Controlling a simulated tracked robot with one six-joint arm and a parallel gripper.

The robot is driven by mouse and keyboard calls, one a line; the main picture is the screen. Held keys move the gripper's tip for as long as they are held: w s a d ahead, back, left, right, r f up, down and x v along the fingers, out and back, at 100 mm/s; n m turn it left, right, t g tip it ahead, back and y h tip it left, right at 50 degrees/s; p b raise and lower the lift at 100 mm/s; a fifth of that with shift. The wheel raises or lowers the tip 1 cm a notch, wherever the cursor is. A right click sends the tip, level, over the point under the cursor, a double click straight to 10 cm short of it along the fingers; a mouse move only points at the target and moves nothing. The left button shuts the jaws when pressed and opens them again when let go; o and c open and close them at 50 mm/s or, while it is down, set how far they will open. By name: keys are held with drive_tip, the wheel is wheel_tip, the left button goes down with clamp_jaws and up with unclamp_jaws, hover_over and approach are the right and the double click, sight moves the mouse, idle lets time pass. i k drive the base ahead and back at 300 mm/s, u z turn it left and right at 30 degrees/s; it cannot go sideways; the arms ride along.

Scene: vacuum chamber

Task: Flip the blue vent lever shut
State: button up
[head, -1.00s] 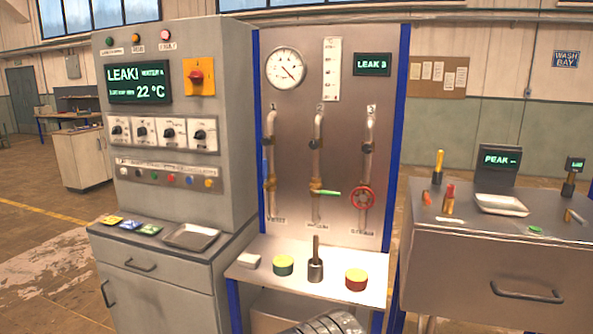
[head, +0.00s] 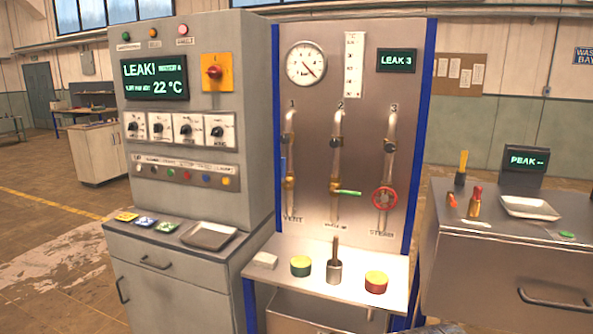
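The blue vent lever (head: 284,165) is on the leftmost pipe (head: 290,130) of the steel panel, above the label VENT. Only a narrow blue strip shows, upright along the pipe's left side, partly edge-on near the panel's blue frame post. The middle pipe has a green lever (head: 347,192) pointing right, level. The right pipe has a red handwheel (head: 384,198). My gripper is not in view, so whether it is open or shut does not show.
Below the pipes a shelf (head: 355,262) holds a green-and-yellow tin (head: 301,266), a dark upright tool in a holder (head: 335,268) and a red-and-yellow tin (head: 376,281). A grey control cabinet (head: 250,120) stands close on the left. A steel bench (head: 480,260) stands right.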

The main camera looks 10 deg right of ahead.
sight(283, 167)
drive_tip(key=u, duration=0.1)
drive_tip(key=i, duration=1)
drive_tip(key=z, duration=0.1)
drive_tip(key=k, duration=1.25)
drive_tip(key=u, duration=0.35)
drive_tip(key=i, duration=0.6)
drive_tip(key=u, duration=0.75)
drive_tip(key=i, duration=0.8)
drive_tip(key=u, duration=0.15)
